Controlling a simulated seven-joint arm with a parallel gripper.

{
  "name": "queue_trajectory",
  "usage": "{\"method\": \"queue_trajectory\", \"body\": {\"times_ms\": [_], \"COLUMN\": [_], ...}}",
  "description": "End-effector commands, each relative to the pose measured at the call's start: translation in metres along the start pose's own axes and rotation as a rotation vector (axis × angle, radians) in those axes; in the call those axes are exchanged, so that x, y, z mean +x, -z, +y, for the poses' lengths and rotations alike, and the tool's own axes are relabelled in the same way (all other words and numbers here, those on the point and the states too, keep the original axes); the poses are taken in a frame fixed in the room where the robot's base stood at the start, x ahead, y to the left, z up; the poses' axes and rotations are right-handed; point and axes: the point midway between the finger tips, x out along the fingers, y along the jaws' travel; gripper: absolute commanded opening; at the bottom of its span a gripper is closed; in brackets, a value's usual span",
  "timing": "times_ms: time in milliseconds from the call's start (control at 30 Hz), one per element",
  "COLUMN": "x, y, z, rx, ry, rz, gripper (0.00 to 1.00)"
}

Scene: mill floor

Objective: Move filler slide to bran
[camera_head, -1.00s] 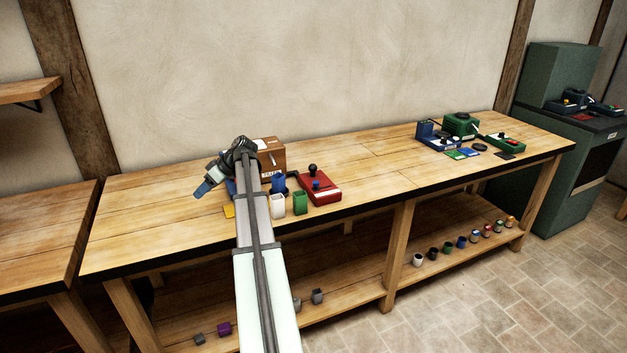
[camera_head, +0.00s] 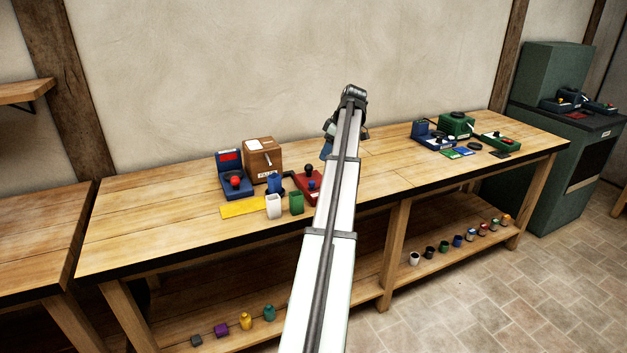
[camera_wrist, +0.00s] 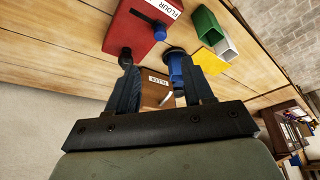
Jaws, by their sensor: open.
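The filler (camera_head: 263,163) is a brown wooden box with a white label, near the back edge of the bench in the head view. A pale lever, seemingly its slide, sticks out of its front. In the wrist view the filler box (camera_wrist: 152,92) shows beyond and between my fingers, its label readable. No bran marking is readable, so I cannot tell the slide's setting. My gripper (camera_wrist: 160,68) is open and empty. In the head view my gripper (camera_head: 327,148) is partly hidden by my arm, above the bench and right of the filler box, apart from it.
A red FLOUR box (camera_wrist: 140,28) with a blue knob is close to my left finger in the wrist view. A blue device with a red knob (camera_head: 235,181) stands left of the filler.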

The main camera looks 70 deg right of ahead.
Motion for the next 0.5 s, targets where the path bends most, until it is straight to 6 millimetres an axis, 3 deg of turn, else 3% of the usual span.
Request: {"method": "queue_trajectory", "body": {"times_ms": [500], "x": [0.081], "y": [0.000], "z": [-0.001], "rx": [0.001], "ry": [0.001], "rz": [0.000], "gripper": [0.52]}}
